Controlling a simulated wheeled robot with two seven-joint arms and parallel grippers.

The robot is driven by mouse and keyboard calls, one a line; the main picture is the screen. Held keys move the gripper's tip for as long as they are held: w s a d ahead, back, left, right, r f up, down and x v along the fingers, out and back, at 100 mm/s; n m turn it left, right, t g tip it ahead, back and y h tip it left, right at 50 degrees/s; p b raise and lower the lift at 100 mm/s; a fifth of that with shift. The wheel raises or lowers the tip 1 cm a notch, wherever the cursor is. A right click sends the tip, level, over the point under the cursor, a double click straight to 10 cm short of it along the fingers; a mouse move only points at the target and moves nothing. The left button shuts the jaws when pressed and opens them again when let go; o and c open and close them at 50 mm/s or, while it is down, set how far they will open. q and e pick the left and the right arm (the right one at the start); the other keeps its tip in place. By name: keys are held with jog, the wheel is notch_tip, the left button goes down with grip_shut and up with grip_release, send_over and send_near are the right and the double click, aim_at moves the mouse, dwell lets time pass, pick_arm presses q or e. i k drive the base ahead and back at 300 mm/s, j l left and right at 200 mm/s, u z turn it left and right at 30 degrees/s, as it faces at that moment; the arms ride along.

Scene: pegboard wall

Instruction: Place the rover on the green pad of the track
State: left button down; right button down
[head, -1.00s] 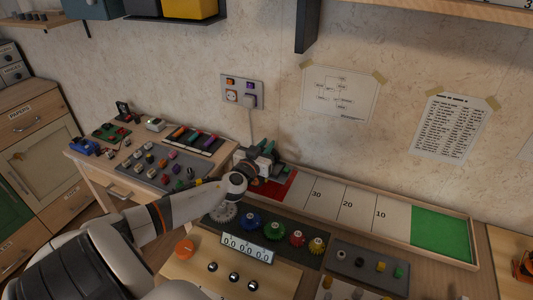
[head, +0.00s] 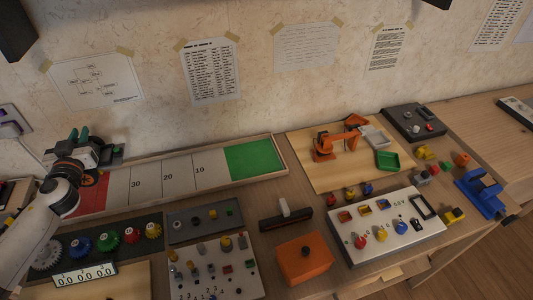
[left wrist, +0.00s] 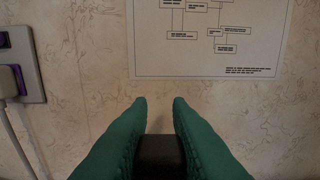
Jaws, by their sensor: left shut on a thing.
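The track is a long wooden-rimmed tray (head: 205,180) with a red pad (head: 93,200) at its left, pale cells marked 30, 20 and 10, and a green pad (head: 253,159) at its right end. My left gripper (head: 80,136), with green fingers, is at the red end. In the left wrist view a dark block (left wrist: 160,152) sits between the green fingers (left wrist: 158,118). The green pad is empty. My right gripper is not in view.
An orange box (head: 304,258) and a white control panel (head: 385,238) are further right. A board with an orange robot arm (head: 330,150) adjoins the green end.

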aim_at(255, 158)
jog(key=i+l, duration=0.1)
jog(key=l, duration=0.35)
jog(key=i+l, duration=0.1)
jog(key=l, duration=0.3)
jog(key=i+l, duration=0.1)
jog(key=l, duration=0.75)
jog(key=i+l, duration=0.15)
jog(key=l, duration=0.3)
